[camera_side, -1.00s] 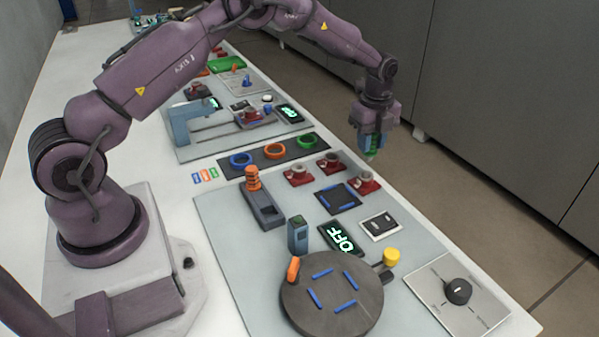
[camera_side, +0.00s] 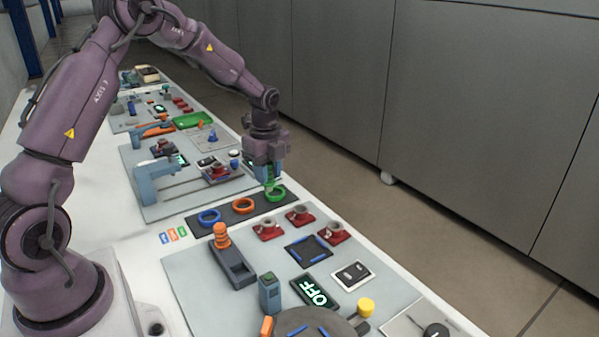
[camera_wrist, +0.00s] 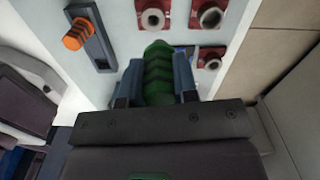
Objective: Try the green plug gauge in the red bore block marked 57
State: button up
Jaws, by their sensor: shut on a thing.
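My gripper (camera_side: 270,178) is shut on the green plug gauge (camera_wrist: 158,75), which is ribbed and shows between the two fingers in the wrist view. In the side view its lower end overlaps the green ring (camera_side: 276,195); I cannot tell whether it touches the ring or hangs above it. Three red bore blocks with grey round bores stand nearer the side camera: a left one (camera_side: 267,231), a back one (camera_side: 299,216) and a right one (camera_side: 335,234). The wrist view shows them beyond the fingertips. Their numbers are too small to read.
Blue (camera_side: 209,218) and orange (camera_side: 242,206) rings lie on the dark strip beside the green ring. An orange ribbed plug (camera_side: 221,236) stands upright on a grey holder. A dark square pad (camera_side: 309,251) and an OFF display (camera_side: 315,292) lie nearer the side camera.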

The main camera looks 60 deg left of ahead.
jog(key=shift+s+d+f, duration=0.4)
jog(key=shift+s+f, duration=0.25)
jog(key=shift+s, duration=0.05)
jog(key=shift+w+f, duration=0.15)
jog(key=shift+f, duration=2.85)
jog(key=shift+f, duration=0.6)
jog(key=shift+r, duration=3.05)
